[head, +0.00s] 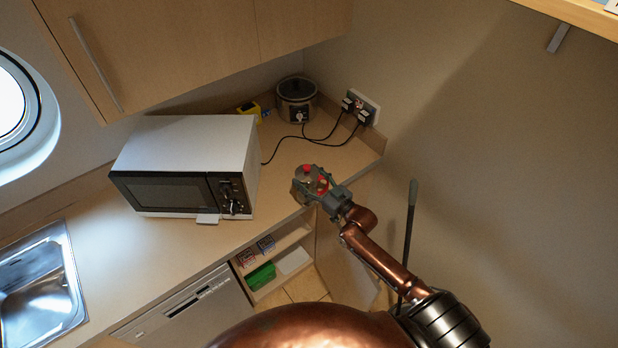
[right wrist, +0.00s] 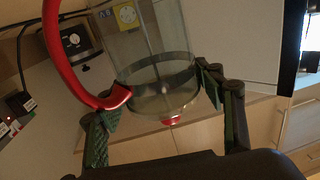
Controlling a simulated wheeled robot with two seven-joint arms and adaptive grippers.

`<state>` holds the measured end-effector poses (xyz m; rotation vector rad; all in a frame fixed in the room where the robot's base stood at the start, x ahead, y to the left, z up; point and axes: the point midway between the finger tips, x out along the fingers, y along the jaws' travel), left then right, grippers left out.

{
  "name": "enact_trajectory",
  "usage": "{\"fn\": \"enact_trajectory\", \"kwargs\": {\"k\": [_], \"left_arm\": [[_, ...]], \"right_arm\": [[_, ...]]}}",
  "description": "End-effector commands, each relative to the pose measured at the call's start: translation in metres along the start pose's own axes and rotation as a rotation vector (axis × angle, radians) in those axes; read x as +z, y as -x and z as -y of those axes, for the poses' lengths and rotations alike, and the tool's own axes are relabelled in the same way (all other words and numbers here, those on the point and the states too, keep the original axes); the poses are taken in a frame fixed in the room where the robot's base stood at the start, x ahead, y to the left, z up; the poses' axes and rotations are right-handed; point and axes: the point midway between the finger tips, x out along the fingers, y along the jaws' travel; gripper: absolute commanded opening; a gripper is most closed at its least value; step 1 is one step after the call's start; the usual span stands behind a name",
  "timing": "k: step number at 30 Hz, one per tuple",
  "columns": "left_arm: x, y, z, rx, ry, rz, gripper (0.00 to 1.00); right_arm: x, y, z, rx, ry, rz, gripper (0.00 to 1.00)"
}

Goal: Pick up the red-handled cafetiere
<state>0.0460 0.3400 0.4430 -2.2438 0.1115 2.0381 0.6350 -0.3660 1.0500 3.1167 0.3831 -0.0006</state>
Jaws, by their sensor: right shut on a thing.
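The cafetiere is a clear glass cylinder with a metal band and a red handle. In the head view the cafetiere (head: 307,171) is at the counter's front edge, in my right gripper (head: 320,187). In the right wrist view the glass of the cafetiere (right wrist: 158,75) sits between the two fingers of my right gripper (right wrist: 165,95), which is shut on it. Its red handle (right wrist: 65,60) curves up on the left, next to the left finger. In that view its underside shows and the counter appears beyond it. My left gripper is not in view.
A microwave (head: 185,165) stands on the counter (head: 270,195). A slow cooker (head: 297,100) and a yellow box (head: 250,109) are behind, near wall sockets (head: 360,106) with cables. A sink (head: 40,285) is at left. Open shelves (head: 275,262) are below the counter, beside an open cupboard door (head: 345,262).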

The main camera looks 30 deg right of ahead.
Motion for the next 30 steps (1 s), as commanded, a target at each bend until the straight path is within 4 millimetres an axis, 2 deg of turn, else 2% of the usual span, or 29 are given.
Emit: {"fn": "enact_trajectory", "kwargs": {"k": [4, 5, 13, 23, 26, 30], "left_arm": [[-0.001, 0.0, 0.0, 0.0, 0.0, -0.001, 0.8], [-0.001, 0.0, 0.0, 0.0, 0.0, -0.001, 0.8], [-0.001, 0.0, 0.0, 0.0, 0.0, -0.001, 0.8], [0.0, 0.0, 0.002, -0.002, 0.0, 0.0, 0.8], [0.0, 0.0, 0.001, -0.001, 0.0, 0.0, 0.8], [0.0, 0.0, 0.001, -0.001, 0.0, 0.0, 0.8]], "right_arm": [[0.0, -0.001, 0.001, -0.002, -0.001, 0.0, 0.22], [0.0, -0.001, 0.001, -0.002, -0.001, 0.0, 0.63], [0.0, 0.0, 0.0, 0.0, -0.001, 0.0, 0.82], [0.0, 0.004, -0.001, 0.002, -0.001, 0.0, 0.83], [0.001, 0.013, -0.001, 0.003, -0.001, 0.002, 0.83], [0.002, 0.038, -0.001, 0.003, -0.001, 0.003, 0.83]]}}
